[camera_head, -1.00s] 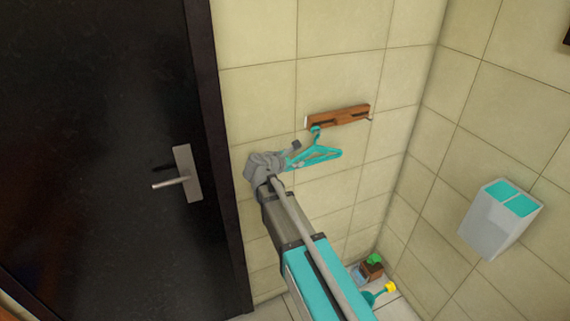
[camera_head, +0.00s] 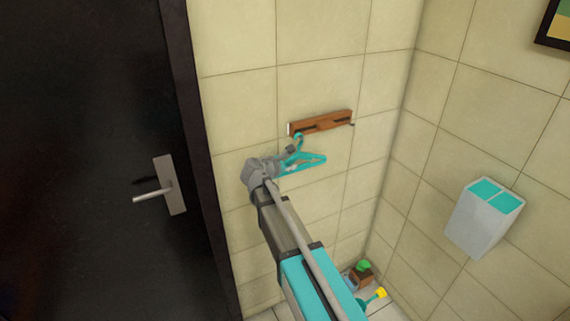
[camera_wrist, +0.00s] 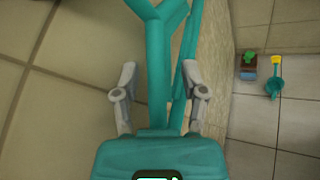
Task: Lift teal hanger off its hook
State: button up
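The teal hanger (camera_head: 304,162) is at the wall just below the wooden hook rack (camera_head: 322,123) in the head view. Its top meets the rack's left part; whether it bears on the hook there is too small to tell. My gripper (camera_head: 290,158) is at the hanger's left side. In the wrist view, teal hanger bars (camera_wrist: 157,75) run between the two grey fingers of my gripper (camera_wrist: 162,80). The fingers stand apart, with a clear gap on the left; the right finger is close to or touching a thinner bar.
A dark door with a metal handle (camera_head: 167,187) stands at left. A white bin-like box with teal top (camera_head: 483,220) is on the right wall. A small potted plant (camera_head: 362,274) and a teal item with yellow tip (camera_head: 374,299) are on the floor in the corner.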

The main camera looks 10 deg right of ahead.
grip_shut()
jog(key=shift+w+r, duration=0.1)
jog(key=shift+r, duration=0.1)
jog(key=shift+r+p, duration=0.8)
jog(key=shift+p, duration=0.2)
jog(key=s+d, duration=0.3)
jog(key=s, duration=0.6)
jog(key=shift+s, duration=0.2)
dwell(1.9)
dwell(0.4)
